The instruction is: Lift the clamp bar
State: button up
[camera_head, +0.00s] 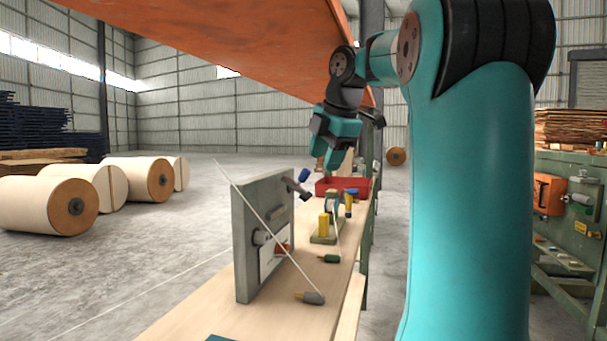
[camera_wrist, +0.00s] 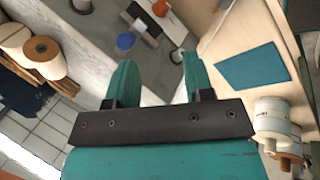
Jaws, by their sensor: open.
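My gripper (camera_head: 335,158) hangs above the workbench with its teal fingers pointing down. In the wrist view its two fingers (camera_wrist: 158,68) stand apart with nothing between them. A grey upright panel (camera_head: 252,262) stands on the bench and also shows in the wrist view (camera_wrist: 72,45). A dark bar with a blue knob (camera_head: 304,174) sits at the panel's upper right edge; it may be the clamp bar, but I cannot be sure. In the wrist view a blue knob (camera_wrist: 125,41) lies just beyond the left fingertip, near a dark and light bar (camera_wrist: 145,25). The gripper appears apart from both.
A red tray (camera_head: 352,194) and a stand with a yellow cylinder (camera_head: 323,224) are on the bench (camera_head: 215,318). Screwdriver-like tools (camera_head: 312,298) lie near the panel. An orange sheet (camera_head: 215,38) hangs overhead.

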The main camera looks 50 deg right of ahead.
aim_at(307, 170)
jog(key=w, duration=0.1)
jog(key=w+d, duration=0.1)
jog(key=w, duration=0.3)
jog(key=shift+w+d+f, duration=0.25)
jog(key=shift+d+f, duration=0.15)
jog(key=shift+b+x, duration=0.8)
jog(key=shift+x, duration=1.2)
jog(key=shift+s, duration=0.1)
jog(key=shift+c, duration=0.3)
grip_shut()
jog(key=shift+d, duration=0.1)
